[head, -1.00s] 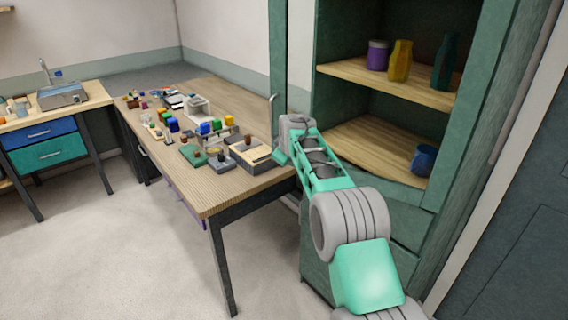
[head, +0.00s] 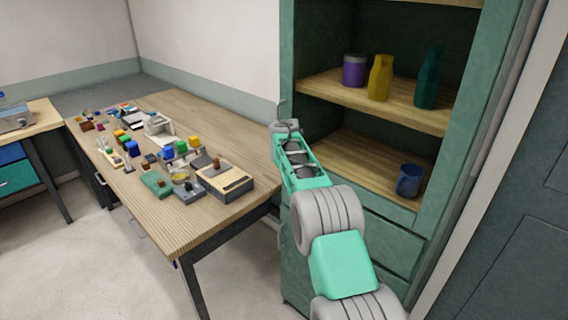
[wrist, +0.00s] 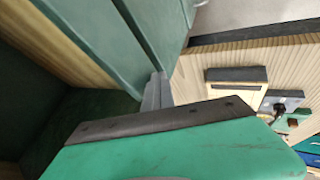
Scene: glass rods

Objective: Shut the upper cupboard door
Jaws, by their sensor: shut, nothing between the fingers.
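The green cupboard (head: 390,240) stands at the right in the head view with its upper compartment uncovered. A narrow green upright (head: 287,55) borders the opening on the left; I cannot tell whether it is the upper door seen edge-on or the cupboard's side. My gripper (head: 282,108) is at the lower end of this upright, in front of the cupboard's left edge. In the wrist view, its shut, empty grey fingers (wrist: 157,92) point toward green panels (wrist: 125,50). I cannot tell whether they touch.
A purple jar (head: 355,71), a yellow bottle (head: 380,78), a green bottle (head: 428,80) and a blue mug (head: 409,180) stand on the shelves. A wooden table (head: 215,225) with several small items adjoins on the left. Bare floor (head: 95,260) lies front left.

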